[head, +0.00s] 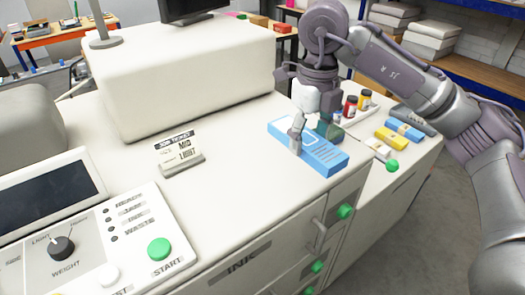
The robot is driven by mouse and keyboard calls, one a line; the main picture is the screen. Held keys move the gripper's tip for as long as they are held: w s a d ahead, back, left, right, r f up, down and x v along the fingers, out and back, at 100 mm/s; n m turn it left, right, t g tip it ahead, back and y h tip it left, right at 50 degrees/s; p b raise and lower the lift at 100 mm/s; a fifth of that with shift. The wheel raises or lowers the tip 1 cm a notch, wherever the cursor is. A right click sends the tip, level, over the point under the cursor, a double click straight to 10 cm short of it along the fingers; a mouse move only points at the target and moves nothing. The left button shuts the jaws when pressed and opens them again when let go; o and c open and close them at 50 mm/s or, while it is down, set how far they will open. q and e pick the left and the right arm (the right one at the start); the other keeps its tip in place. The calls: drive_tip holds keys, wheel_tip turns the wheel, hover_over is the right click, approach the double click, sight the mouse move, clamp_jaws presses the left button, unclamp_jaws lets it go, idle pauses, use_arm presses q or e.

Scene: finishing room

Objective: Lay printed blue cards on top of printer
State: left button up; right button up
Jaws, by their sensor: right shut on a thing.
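The printed blue cards (325,160) form a thick blue block with white print on top. They are at the right front part of the white printer's flat top (235,150), near its edge. My right gripper (311,138) comes down from above and is shut on the blue cards, with a finger on the near side. The cards look level and low over the top; I cannot tell whether they touch it. My left gripper is not in view.
A job ticket stand (180,153) is on the printer left of the cards. A raised white housing (185,75) stands behind. The control panel (90,245) is at front left. Ink bottles (350,106), yellow and blue blocks (391,139) lie on the right-hand surface.

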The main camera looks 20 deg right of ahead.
drive_tip(key=p, duration=0.3)
hover_over(269, 163)
wheel_tip(269, 163, down, 6)
drive_tip(key=shift+f, duration=0.15)
wheel_tip(269, 163, down, 4)
drive_tip(key=shift+r+p, duration=0.1)
drive_tip(key=shift+p, duration=0.65)
drive_tip(key=shift+f, duration=0.25)
drive_tip(key=o, duration=1)
drive_tip(key=shift+f, duration=0.15)
drive_tip(key=o, duration=0.5)
drive_tip(key=shift+c, duration=0.2)
